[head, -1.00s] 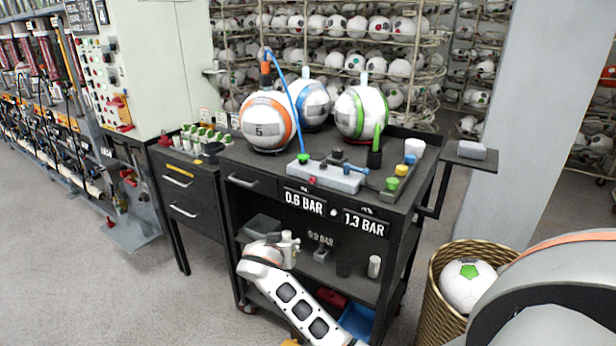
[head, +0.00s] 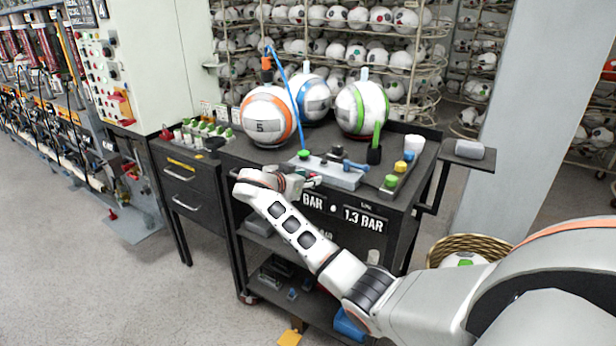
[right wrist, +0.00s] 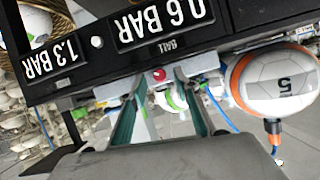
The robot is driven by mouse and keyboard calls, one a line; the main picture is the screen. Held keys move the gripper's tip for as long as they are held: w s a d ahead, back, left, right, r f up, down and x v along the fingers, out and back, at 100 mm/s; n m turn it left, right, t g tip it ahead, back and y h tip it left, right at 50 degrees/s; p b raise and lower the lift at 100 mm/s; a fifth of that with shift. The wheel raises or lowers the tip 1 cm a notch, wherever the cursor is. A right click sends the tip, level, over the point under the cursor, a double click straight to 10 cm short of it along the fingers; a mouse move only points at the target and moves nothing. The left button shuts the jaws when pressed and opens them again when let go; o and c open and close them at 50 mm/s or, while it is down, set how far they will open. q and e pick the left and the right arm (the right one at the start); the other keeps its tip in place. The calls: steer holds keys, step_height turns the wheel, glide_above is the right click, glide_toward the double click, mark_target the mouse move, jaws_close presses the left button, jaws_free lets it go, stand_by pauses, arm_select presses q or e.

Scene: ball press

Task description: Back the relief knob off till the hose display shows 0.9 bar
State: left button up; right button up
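The red relief knob (right wrist: 159,75) sits on the front of the grey valve block (head: 335,172). In the right wrist view, which is upside down, it lies between the fingertips of my right gripper (right wrist: 161,82). The fingers stand apart with a gap on both sides; contact is not visible. In the head view my right gripper (head: 302,178) is at the bench's front edge and hides the knob. One display (right wrist: 163,20) reads 0.6 BAR, labelled BALL. The other display (head: 364,219) reads 1.3 BAR; its small label is unreadable. My left gripper is not in view.
A ball with orange bands (head: 268,116) stands on the black bench with a blue hose (head: 286,85) running to the block. Blue-banded and green-banded balls stand behind. Coloured buttons (head: 391,181) sit right of the block. A wicker basket (head: 452,244) stands right of the bench.

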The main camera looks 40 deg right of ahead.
steer(key=shift+w+d+f, duration=0.1)
steer(key=shift+d+f, duration=0.1)
steer(key=shift+d, duration=0.15)
jaws_close()
steer(key=shift+w+a+n+g+h+b, duration=0.15)
steer(key=shift+n+g+h+b, duration=0.15)
steer(key=shift+n+g, duration=0.5)
steer(key=shift+w+n+g+h+b, duration=0.1)
steer(key=shift+n+g+h+b, duration=0.3)
steer(key=shift+n, duration=0.7)
jaws_free()
steer(key=v, duration=1.2)
steer(key=shift+r, duration=0.15)
